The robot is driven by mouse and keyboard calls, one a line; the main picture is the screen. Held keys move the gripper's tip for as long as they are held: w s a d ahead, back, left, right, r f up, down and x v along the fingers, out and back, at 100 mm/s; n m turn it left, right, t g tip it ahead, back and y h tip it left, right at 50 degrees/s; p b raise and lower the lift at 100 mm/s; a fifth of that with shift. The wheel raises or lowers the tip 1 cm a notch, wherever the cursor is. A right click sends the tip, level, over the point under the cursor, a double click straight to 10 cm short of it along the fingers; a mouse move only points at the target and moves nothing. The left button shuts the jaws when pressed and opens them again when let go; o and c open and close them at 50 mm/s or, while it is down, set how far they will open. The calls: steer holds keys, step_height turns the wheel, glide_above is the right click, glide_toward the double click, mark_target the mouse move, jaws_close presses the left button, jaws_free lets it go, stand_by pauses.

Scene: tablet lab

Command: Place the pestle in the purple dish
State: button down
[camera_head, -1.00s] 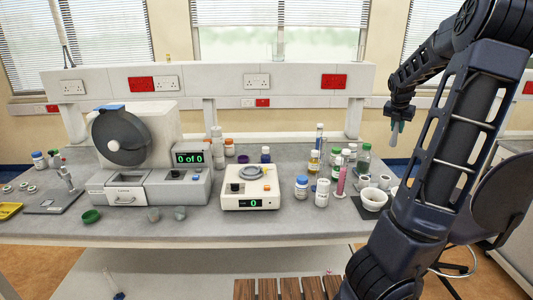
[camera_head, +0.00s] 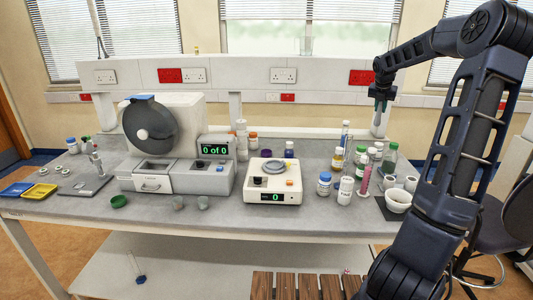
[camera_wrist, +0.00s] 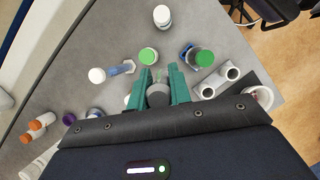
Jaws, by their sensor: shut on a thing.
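My gripper (camera_wrist: 158,88) has green fingers, which are shut on the pestle (camera_wrist: 158,98). The pestle's grey rounded end shows between the fingers in the wrist view. A purple thing, likely the same dish, shows at the lower left of the wrist view (camera_wrist: 69,119).
Several bottles (camera_head: 338,160) crowd the right of the bench, with a white mortar (camera_head: 398,201) at its right end. The balance (camera_head: 274,184) stands in front of the dish, with a large machine (camera_head: 162,135) to its left. A raised shelf (camera_head: 220,74) runs behind.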

steer(key=w+a+f+n+y, duration=0.15)
steer(key=w+a, duration=0.25)
steer(key=a, duration=0.8)
steer(key=w+a+r+n, duration=0.15)
steer(key=w+a, duration=0.35)
steer(key=a, duration=0.8)
steer(key=w+a+f+n, duration=0.2)
steer(key=w+a, duration=0.2)
steer(key=a, duration=0.8)
steer(key=a+f+n, duration=0.1)
steer(key=a+f, duration=0.1)
steer(key=a, duration=1.3)
steer(key=shift+t+y, duration=0.35)
steer(key=shift+t, duration=0.05)
steer(key=f, duration=1.8)
steer(key=shift+s+d+f, duration=0.1)
steer(key=shift+s+f, duration=0.3)
steer(key=shift+f, duration=0.1)
steer(key=c, duration=1.3)
jaws_free()
